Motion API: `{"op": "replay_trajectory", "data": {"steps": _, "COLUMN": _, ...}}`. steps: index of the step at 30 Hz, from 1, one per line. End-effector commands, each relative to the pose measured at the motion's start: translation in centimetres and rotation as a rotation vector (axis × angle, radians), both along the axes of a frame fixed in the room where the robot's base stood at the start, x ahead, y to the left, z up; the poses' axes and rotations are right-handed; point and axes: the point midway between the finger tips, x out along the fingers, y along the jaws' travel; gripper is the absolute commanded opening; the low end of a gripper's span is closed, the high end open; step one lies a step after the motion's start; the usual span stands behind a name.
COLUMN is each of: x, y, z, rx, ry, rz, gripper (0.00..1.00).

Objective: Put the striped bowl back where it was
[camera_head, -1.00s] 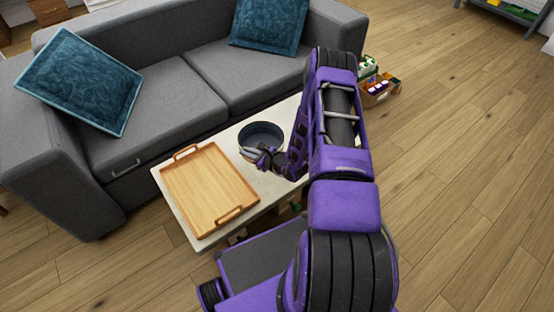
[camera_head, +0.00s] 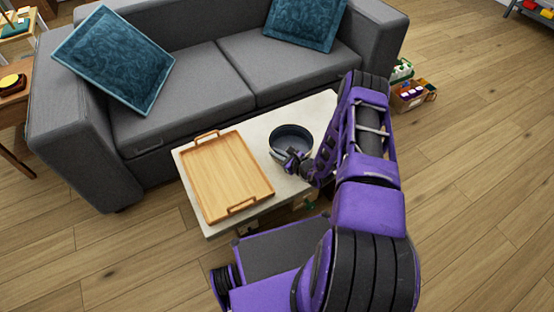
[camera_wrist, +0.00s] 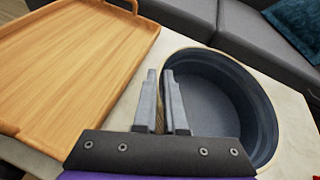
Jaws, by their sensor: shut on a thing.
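The bowl (camera_head: 291,134) is dark blue-grey inside with a pale rim. It is upright at the table, to the right of the wooden tray (camera_head: 228,178); I cannot tell whether it rests on the top or is held just above it. Its outer stripes are hard to make out. My gripper (camera_head: 291,156) is shut on the near left part of the bowl's wall. In the wrist view, my gripper's two fingers (camera_wrist: 163,85) pinch that wall, with the bowl's inside (camera_wrist: 215,95) to the right and the tray (camera_wrist: 70,60) to the left.
The pale low table (camera_head: 208,228) carries the tray on its left part. A grey sofa (camera_head: 200,85) with blue cushions stands close behind the table. A box of small items (camera_head: 412,97) is on the floor beyond the right end. Open wooden floor lies to the right.

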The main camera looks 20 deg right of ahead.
Motion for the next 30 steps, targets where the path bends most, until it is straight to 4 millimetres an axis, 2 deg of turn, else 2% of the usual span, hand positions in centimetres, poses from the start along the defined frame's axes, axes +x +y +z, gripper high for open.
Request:
{"op": "replay_trajectory", "data": {"steps": 6, "x": 0.1, "y": 0.1, "z": -2.9, "rx": 0.0, "ry": -0.003, "rz": 0.001, "gripper": 0.0}}
{"op": "replay_trajectory", "data": {"steps": 17, "x": 0.1, "y": 0.0, "z": -3.3, "rx": -0.001, "ry": -0.004, "rz": 0.0, "gripper": 0.0}}
{"op": "replay_trajectory", "data": {"steps": 18, "x": -0.1, "y": 0.0, "z": -3.4, "rx": 0.001, "ry": 0.002, "rz": 0.0, "gripper": 0.14}}
{"op": "replay_trajectory", "data": {"steps": 22, "x": 0.0, "y": 0.0, "z": -3.4, "rx": 0.001, "ry": 0.002, "rz": 0.0, "gripper": 0.37}}
{"op": "replay_trajectory", "data": {"steps": 30, "x": 0.0, "y": 0.0, "z": -3.3, "rx": 0.0, "ry": 0.001, "rz": 0.001, "gripper": 0.39}}
